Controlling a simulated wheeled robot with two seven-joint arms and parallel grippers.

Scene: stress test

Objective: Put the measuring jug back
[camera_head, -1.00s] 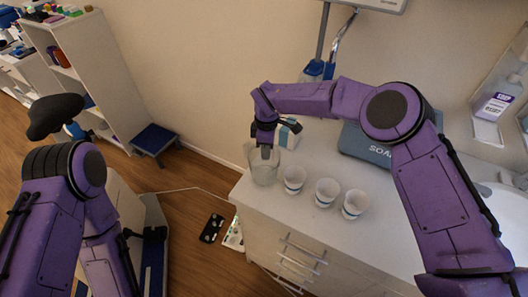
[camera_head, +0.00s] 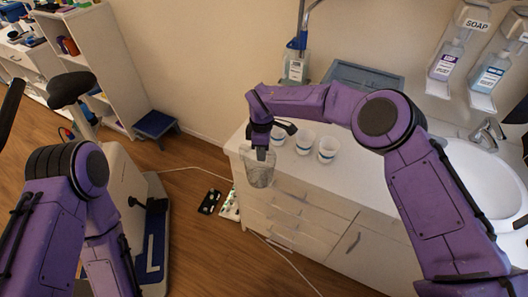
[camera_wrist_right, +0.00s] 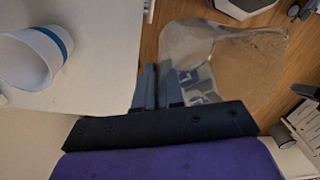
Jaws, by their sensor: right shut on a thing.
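The clear measuring jug (camera_head: 258,172) hangs from my right gripper (camera_head: 262,152) in the head view, in front of the counter's drawer fronts. My right gripper is shut on its rim or wall; the exact grip is hard to see. In the right wrist view the jug (camera_wrist_right: 235,55) shows beside the fingers (camera_wrist_right: 160,88), past the edge of the white counter and with wood floor behind it. My left arm is at the left of the head view, but its gripper is out of sight.
Several white cups (camera_head: 305,144) with blue bands stand on the white counter (camera_head: 370,184), left of a sink (camera_head: 485,175). A blue-grey box (camera_head: 365,78) is behind them. An exercise bike (camera_head: 125,180) and a blue step (camera_head: 156,124) stand left. A cable crosses the floor.

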